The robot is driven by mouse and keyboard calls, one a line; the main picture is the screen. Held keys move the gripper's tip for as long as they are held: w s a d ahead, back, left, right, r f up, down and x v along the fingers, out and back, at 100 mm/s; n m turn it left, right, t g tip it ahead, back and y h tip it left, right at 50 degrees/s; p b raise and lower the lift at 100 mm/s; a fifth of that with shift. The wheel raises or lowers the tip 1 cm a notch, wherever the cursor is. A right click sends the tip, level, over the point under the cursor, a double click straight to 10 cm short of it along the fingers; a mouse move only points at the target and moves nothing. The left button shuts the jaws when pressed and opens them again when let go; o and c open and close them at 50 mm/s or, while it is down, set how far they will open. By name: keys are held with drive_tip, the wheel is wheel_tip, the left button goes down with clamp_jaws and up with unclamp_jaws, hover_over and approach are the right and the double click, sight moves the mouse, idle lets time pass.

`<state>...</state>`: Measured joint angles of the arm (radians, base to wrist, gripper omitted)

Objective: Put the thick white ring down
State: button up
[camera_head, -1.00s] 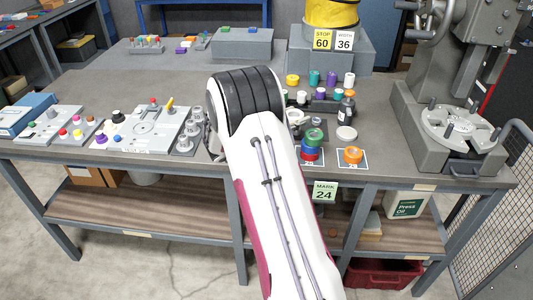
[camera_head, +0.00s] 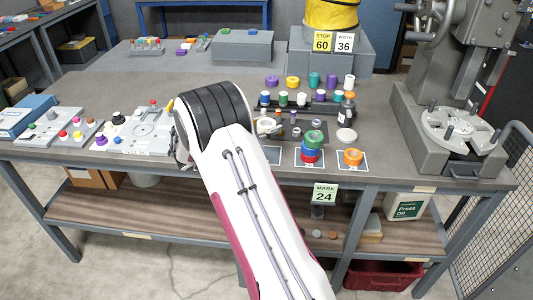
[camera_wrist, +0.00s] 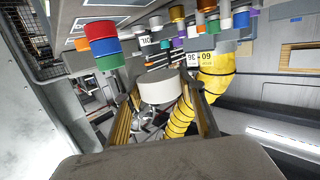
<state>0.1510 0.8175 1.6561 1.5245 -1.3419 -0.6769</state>
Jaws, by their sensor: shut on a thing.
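The thick white ring (camera_wrist: 157,88) is between the two fingers of my gripper (camera_wrist: 161,94) in the wrist view. My gripper is shut on it. In the head view my arm covers most of the gripper; a small part of the gripper with something white shows just right of the arm's black-banded joint. A stack of rings (camera_head: 311,148), green on top, then blue and red, stands on a card to the right; it also shows upside down in the wrist view (camera_wrist: 103,46). An orange ring (camera_head: 353,157) lies on another card.
A card (camera_head: 266,157) left of the stack shows bare, partly behind my arm. Coloured rolls (camera_head: 314,80) and a dark bottle (camera_head: 346,108) stand behind. A white disc (camera_head: 346,134) lies right of the stack. A grey press (camera_head: 450,120) stands at the right.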

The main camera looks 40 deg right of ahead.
hover_over(267, 155)
drive_tip(key=shift+w+f, duration=0.1)
drive_tip(key=shift+f, duration=2.8)
drive_tip(key=shift+f, duration=1.9)
drive_tip(key=shift+f, duration=0.15)
drive_tip(key=o, duration=1.3)
drive_tip(key=shift+a+r, duration=0.25)
drive_tip(key=shift+a, duration=0.35)
drive_tip(key=a+r, duration=0.1)
drive_tip(key=a, duration=0.9)
drive_tip(key=shift+s+a+r, duration=0.2)
drive_tip(key=shift+a+r, duration=0.1)
drive_tip(key=shift+a, duration=0.1)
